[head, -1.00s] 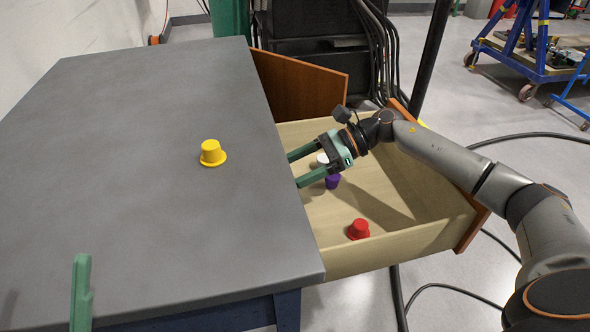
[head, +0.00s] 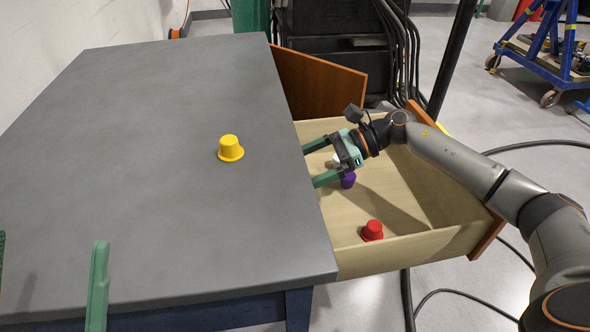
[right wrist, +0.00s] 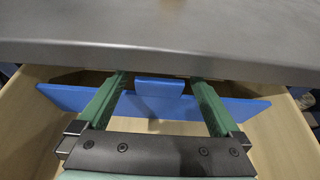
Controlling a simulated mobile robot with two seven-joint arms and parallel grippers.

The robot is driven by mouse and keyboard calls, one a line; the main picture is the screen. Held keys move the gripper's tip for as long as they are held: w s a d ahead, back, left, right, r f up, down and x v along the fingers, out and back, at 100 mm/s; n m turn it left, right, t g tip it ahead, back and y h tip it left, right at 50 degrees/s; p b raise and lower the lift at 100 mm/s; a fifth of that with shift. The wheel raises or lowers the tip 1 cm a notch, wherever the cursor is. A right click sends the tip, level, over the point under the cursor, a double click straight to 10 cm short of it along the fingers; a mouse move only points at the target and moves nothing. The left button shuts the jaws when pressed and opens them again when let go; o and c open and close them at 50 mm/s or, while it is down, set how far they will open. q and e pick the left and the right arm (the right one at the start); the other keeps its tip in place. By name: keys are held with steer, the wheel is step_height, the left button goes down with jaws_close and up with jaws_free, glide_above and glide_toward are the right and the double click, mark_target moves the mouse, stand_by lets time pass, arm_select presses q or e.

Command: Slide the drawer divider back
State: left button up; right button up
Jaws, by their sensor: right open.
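The blue drawer divider (right wrist: 235,108) spans the open drawer (right wrist: 285,125) in the right wrist view, just beyond the grey table edge. A raised blue tab (right wrist: 160,88) stands at its middle. My right gripper (right wrist: 159,82) is open, with one green finger on each side of the tab and a gap to it on both sides. In the head view my right gripper (head: 308,167) reaches over the drawer to the tabletop edge, and the divider is hidden there. My left gripper (head: 50,265) is at the lower left, its fingers wide apart and empty.
The grey tabletop (head: 150,190) overhangs the drawer's back part. A yellow cap-like piece (head: 230,148) stands on it. In the drawer lie a red piece (head: 372,230), a purple piece (head: 348,181) and a partly hidden white piece (head: 337,160). The drawer's front right floor is clear.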

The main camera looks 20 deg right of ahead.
steer(key=p+v, duration=0.1)
steer(key=v, duration=1)
steer(key=shift+d, duration=0.35)
steer(key=shift+s+r, duration=0.1)
steer(key=shift+s, duration=0.1)
